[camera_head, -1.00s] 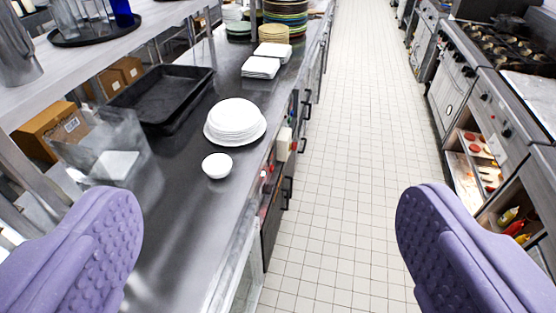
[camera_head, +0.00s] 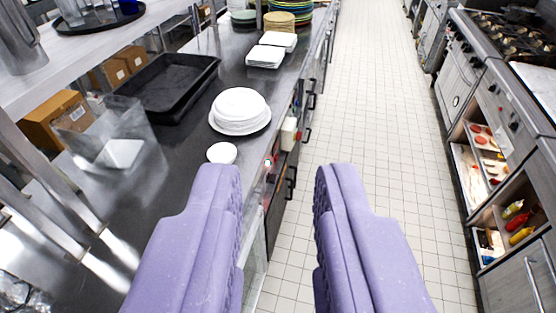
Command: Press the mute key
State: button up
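My gripper (camera_head: 279,172) shows in the foreground as two purple padded fingers. They are apart with nothing between them, so it is open. The fingertips appear in front of the counter's front face. On that face is a small cream box (camera_head: 288,134) with a red spot on its side. Left of and below it is a small panel with a red and a pale light spot (camera_head: 268,163). Both are too small to read, and I cannot tell which part is the mute key. The left finger hides some of the counter front below.
A small white bowl (camera_head: 222,153) and a stack of white plates (camera_head: 239,111) stand on the steel counter near its edge. A black tray (camera_head: 165,86) lies behind them. Dark handles stick out from the counter front. The tiled aisle (camera_head: 375,130) is clear; stoves line the right.

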grip_shut()
dwell(1.2)
